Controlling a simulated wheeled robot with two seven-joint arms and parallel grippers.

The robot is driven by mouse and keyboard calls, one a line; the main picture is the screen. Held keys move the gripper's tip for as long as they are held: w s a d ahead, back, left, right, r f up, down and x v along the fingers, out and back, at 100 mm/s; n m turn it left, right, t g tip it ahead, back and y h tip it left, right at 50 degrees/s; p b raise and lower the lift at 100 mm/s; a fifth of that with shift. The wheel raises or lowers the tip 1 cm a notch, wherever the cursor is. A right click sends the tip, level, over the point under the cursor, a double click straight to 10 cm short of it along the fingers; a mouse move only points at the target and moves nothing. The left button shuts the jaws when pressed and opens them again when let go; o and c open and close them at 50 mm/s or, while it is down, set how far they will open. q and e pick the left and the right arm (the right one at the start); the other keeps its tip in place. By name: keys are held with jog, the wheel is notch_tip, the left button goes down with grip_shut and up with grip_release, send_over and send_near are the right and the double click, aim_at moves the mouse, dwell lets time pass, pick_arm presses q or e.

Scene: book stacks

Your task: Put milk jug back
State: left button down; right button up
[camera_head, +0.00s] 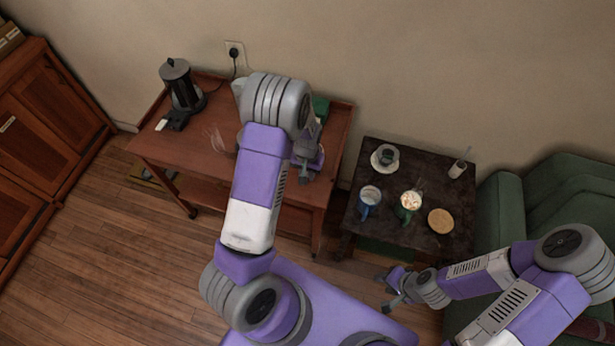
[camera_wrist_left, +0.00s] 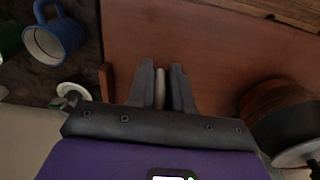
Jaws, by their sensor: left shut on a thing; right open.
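My left gripper (camera_head: 305,165) hangs over the right part of the wooden cart (camera_head: 180,150). In the left wrist view its fingers (camera_wrist_left: 165,85) are shut on a narrow pale piece (camera_wrist_left: 160,88), which looks like part of the milk jug. The jug's body is hidden, and I cannot tell whether it touches the cart top. My right gripper (camera_head: 390,290) is open and empty, in front of the small dark table (camera_head: 410,235).
The dark table holds a blue mug (camera_head: 369,200), a green mug (camera_head: 408,205), a cup on a saucer (camera_head: 385,158), a small glass (camera_head: 458,169) and a round tan item (camera_head: 440,220). The cart's front left is clear.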

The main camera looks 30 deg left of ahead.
pick_arm(q)
jog(key=shift+f, duration=1.35)
jog(key=shift+f+b, duration=0.1)
jog(key=shift+b, duration=0.2)
jog(key=c, duration=1)
grip_release()
jog(key=shift+c, duration=0.2)
notch_tip(320, 180, up, 12)
jog(key=p, duration=0.2)
jog(key=shift+s+f+p, duration=0.1)
jog(key=shift+p, duration=0.3)
jog(key=s+d+f+h, duration=0.4)
jog(key=s+d+f, duration=1)
jog(key=s+d, duration=0.2)
jog(key=shift+s+d, duration=0.3)
jog(key=shift+d, duration=0.4)
